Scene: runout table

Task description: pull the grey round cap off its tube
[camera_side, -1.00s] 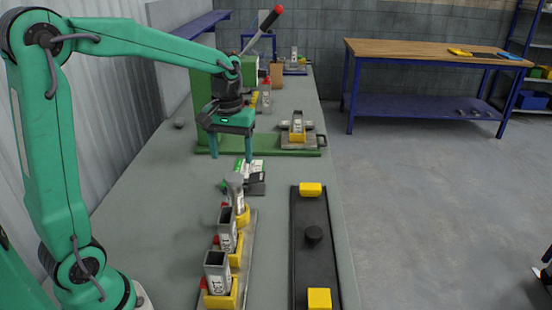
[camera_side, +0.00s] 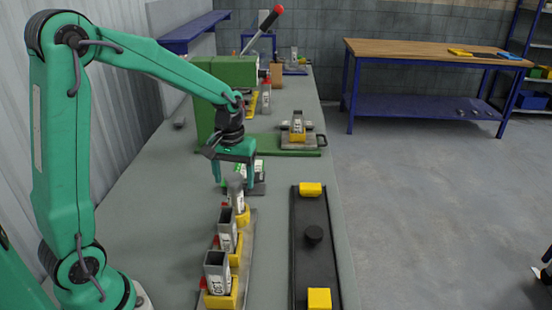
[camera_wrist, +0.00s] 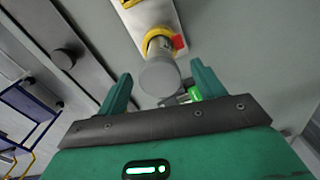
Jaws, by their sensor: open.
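The grey round cap (camera_side: 236,181) sits on top of its tube (camera_side: 238,200), the far one in a row of yellow holders on a pale plate. In the wrist view the cap (camera_wrist: 160,78) faces me end-on, with the short grey tube (camera_wrist: 160,44) and yellow holder (camera_wrist: 158,32) behind it. My gripper (camera_side: 235,181) is open and empty, just above and behind the cap in the side view. In the wrist view the fingertips of my gripper (camera_wrist: 161,68) lie either side of the cap, apart from it. How far down they reach around it is unclear.
Two open square tubes (camera_side: 226,238) (camera_side: 216,272) stand nearer in the same row. A black rail (camera_side: 313,260) with yellow end blocks (camera_side: 311,189) lies to the right. A green press (camera_side: 222,100) stands behind. A small green-and-white item (camera_side: 258,178) lies just beyond the cap.

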